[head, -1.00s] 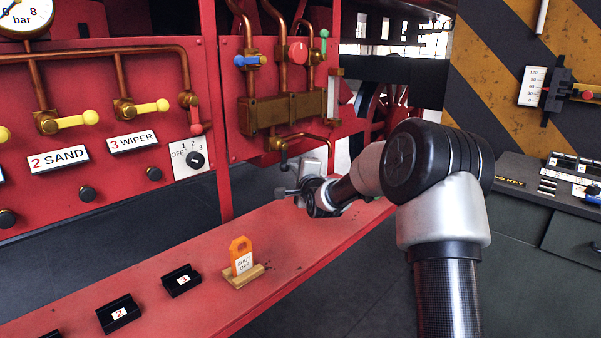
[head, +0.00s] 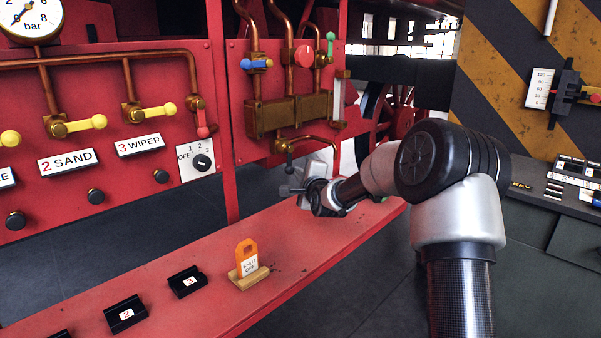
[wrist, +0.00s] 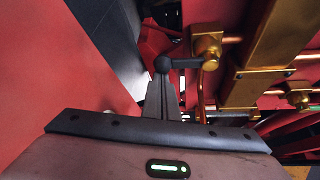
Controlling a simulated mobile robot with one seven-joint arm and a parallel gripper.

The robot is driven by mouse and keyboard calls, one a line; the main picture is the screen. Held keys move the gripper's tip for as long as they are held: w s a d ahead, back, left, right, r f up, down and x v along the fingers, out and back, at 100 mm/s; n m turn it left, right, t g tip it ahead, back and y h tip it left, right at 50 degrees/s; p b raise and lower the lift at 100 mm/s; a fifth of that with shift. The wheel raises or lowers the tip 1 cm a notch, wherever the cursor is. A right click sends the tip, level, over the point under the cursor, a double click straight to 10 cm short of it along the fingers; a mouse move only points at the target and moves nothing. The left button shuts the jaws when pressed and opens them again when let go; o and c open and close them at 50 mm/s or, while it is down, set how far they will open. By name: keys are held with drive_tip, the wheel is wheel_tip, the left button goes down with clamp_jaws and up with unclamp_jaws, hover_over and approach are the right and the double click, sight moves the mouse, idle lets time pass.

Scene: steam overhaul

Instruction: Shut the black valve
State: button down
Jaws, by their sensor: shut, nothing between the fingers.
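The black valve (head: 289,160) is a short black lever on a brass body (head: 281,145), below the brass block on the right red panel. In the head view its lever hangs down. In the wrist view the black lever (wrist: 184,63) runs left from its brass body (wrist: 207,46) to a round black knob (wrist: 162,65). My gripper (wrist: 162,80) is shut and empty, its fingertips right at the knob; I cannot tell whether they touch it. In the head view my gripper's body shows just below the valve, and its fingertips are hard to make out.
Blue (head: 256,64), red (head: 305,56) and green (head: 330,40) valve handles sit above the brass block (head: 290,115). Below is a red bench (head: 210,255) with an orange tag on a wooden stand (head: 248,262) and black holders (head: 187,282). A dark counter (head: 530,200) stands right.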

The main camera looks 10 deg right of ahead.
sight(288, 173)
drive_tip(key=s+a+m+g+p, duration=0.1)
drive_tip(key=p, duration=0.1)
drive_tip(key=s+a+r+m+g+y+p, duration=0.1)
drive_tip(key=m+p, duration=0.1)
drive_tip(key=shift+a, duration=0.4)
drive_tip(key=s+a+r+m+g+y+p, duration=0.2)
drive_tip(key=r+m+g+y+p, duration=0.3)
drive_tip(key=p, duration=1)
drive_tip(key=shift+s+a+r+m, duration=0.2)
drive_tip(key=shift+a+m, duration=0.6)
drive_tip(key=shift+m, duration=0.4)
drive_tip(key=shift+f, duration=0.1)
